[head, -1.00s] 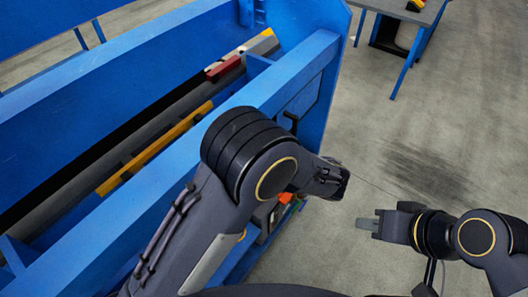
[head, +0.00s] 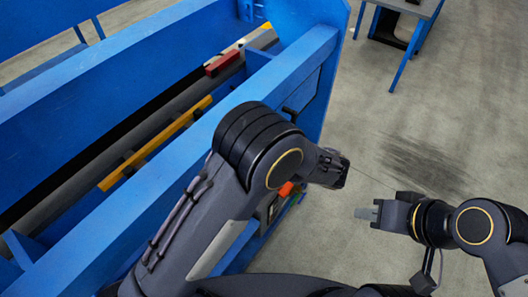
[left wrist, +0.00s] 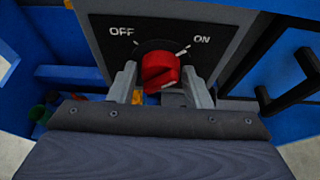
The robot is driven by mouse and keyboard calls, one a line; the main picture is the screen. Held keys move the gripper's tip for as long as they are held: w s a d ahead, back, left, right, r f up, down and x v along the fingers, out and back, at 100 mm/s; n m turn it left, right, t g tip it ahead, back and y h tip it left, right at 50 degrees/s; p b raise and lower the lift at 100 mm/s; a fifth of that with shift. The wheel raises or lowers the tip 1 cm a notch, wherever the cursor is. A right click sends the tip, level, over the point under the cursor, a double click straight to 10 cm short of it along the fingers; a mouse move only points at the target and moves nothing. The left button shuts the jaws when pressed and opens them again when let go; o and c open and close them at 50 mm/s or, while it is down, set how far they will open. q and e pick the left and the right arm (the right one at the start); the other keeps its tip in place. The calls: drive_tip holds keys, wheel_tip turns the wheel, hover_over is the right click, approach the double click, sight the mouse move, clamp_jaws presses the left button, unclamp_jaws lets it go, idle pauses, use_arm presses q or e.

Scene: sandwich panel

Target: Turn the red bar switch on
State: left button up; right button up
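The red bar switch (left wrist: 160,70) is a round red knob on a black plate with white OFF and ON lettering, in the left wrist view. OFF is at its upper left and ON at its upper right. My left gripper (left wrist: 160,80) has its two grey fingers on either side of the knob, apart, with narrow gaps seeming to show. I cannot tell exactly where the knob points. In the head view my left gripper (head: 332,168) is beside the machine's end, and the knob is hidden there. My right gripper (head: 366,213) hangs over bare floor, its finger opening unclear.
The blue machine (head: 300,60) fills the left, with a yellow bar (head: 155,143) and a red block (head: 222,65) inside. A black handle (left wrist: 288,92) is right of the switch plate. A table (head: 425,8) stands at the far right. The floor at right is clear.

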use_arm(q)
drive_tip(key=shift+o, duration=1.3)
drive_tip(key=b+v, duration=0.1)
drive_tip(key=v, duration=0.6)
drive_tip(key=shift+s+d+b, duration=0.2)
drive_tip(key=shift+d+b, duration=0.15)
drive_tip(key=shift+b, duration=0.05)
